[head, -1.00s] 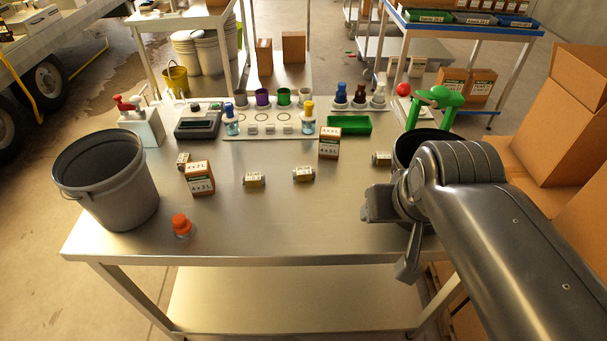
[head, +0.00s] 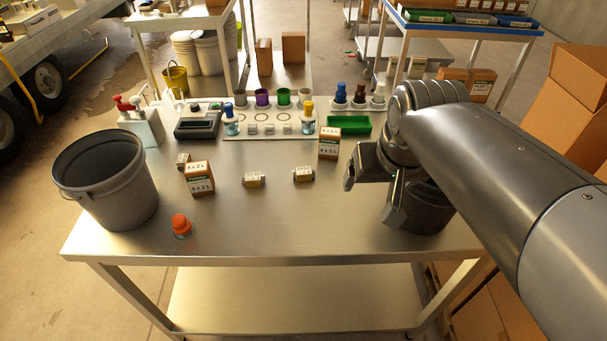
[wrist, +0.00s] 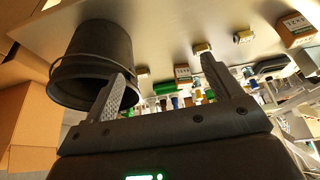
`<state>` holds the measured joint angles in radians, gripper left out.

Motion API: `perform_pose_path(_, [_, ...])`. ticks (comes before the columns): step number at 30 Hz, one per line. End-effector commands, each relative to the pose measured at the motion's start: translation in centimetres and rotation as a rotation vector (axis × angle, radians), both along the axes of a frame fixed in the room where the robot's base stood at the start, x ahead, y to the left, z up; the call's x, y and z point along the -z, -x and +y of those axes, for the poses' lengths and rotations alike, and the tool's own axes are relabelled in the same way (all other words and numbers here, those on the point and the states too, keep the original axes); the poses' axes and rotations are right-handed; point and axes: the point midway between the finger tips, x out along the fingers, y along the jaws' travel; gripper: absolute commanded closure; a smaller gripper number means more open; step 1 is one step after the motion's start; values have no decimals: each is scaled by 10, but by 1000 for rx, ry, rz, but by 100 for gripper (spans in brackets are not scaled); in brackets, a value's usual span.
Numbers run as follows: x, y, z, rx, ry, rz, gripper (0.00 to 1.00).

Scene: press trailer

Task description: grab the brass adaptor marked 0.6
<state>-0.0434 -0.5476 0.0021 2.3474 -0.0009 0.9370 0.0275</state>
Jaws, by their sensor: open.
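Small brass adaptors with pale labels lie on the steel table (head: 280,225). In the head view one adaptor (head: 254,180) is left of centre, one (head: 303,174) is nearer the middle, and one (head: 183,160) is partly behind a carton. Their markings are too small to read, so I cannot tell which is 0.6. My gripper (head: 372,190) is open and empty, right of these adaptors and above the table. The wrist view shows one small adaptor (wrist: 142,71) between the fingers' directions, beyond the gripper (wrist: 162,88), and two others (wrist: 202,48) (wrist: 243,37).
A dark bucket (head: 430,215) stands under my wrist at the right; it shows close to one finger in the wrist view (wrist: 85,75). A grey bucket (head: 105,185) stands left. Cartons (head: 200,178) (head: 329,143), an orange-capped bottle (head: 181,225) and a green tray (head: 349,125) stand around. The front middle is clear.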

Motion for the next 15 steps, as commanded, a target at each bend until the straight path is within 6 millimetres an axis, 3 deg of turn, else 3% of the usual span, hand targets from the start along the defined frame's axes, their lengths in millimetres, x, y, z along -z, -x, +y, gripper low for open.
perform_pose_path(8, [0,-79,26,-27,-2,120,16])
perform_pose_path(15, [20,-145,56,-47,4,216,16])
